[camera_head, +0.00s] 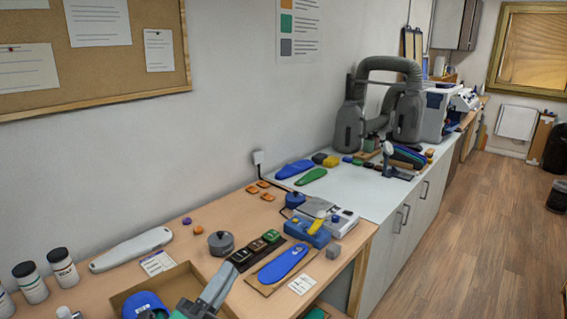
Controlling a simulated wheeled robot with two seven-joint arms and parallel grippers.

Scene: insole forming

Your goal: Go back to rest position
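My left gripper (222,276) reaches in from the bottom edge over the front of the wooden table (213,208). Its grey fingers point up and away, close to the left edge of the board with the blue insole (283,263). I see nothing clearly held in it, and the angle hides whether the fingers are apart. My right gripper is not in view. The blue insole lies flat on its brown board.
An open cardboard box (182,272) with a blue item stands at the bottom left. Round the gripper are a grey round pot (221,242), a dark strip of small blocks (257,248), a blue device (307,232) and a grey cube (333,252). White bottles (62,267) stand far left.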

